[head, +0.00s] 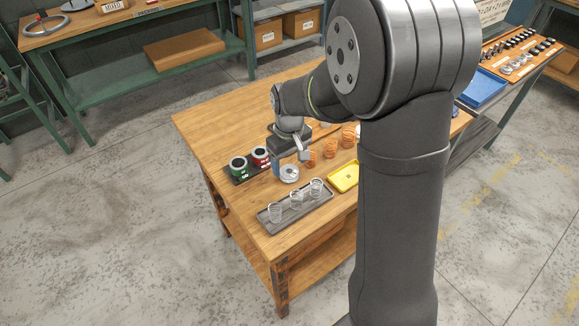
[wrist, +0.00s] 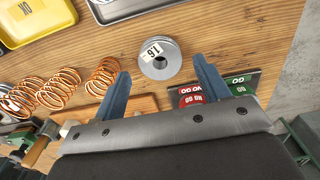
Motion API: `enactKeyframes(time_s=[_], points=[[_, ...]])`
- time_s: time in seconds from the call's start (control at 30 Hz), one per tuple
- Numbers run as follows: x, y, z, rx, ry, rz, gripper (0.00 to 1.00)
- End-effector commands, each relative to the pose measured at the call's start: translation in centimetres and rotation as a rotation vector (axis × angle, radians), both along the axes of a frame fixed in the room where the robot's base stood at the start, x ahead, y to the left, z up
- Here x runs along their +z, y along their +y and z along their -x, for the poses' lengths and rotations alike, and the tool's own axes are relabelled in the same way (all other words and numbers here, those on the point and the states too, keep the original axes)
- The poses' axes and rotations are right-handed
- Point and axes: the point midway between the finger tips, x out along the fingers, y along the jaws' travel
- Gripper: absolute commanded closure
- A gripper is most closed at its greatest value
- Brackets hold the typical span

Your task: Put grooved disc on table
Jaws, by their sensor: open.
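The grooved disc (head: 289,173) is a silver-grey round piece with a hole in its middle. In the wrist view the disc (wrist: 160,57) lies flat on the wooden table (wrist: 215,32), with a white number label on its top. My gripper (head: 290,163) is open, with its blue-grey fingers close to the disc in the head view. In the wrist view the disc shows between and just past the two fingertips, with no finger seen pressing on it. Whether a fingertip touches it I cannot tell.
A grey tray (head: 270,216) with clear cups is in front of the disc. A yellow tray (head: 344,177) lies to the right. Copper springs (wrist: 62,84) stand on one side; red (wrist: 191,96) and green (wrist: 241,87) gauges sit in a dark holder on the other.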

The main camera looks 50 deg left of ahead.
Motion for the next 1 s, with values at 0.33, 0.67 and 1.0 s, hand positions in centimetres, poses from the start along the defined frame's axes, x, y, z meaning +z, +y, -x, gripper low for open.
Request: enactKeyframes(time_s=[0.33, 0.67, 1.0], points=[[7.4, 0.0, 0.0, 0.000, 0.000, -0.004, 0.31], [9.5, 0.0, 0.0, 0.000, 0.001, 0.000, 0.31], [9.1, -0.1, 0.0, 0.000, 0.002, 0.002, 0.31]])
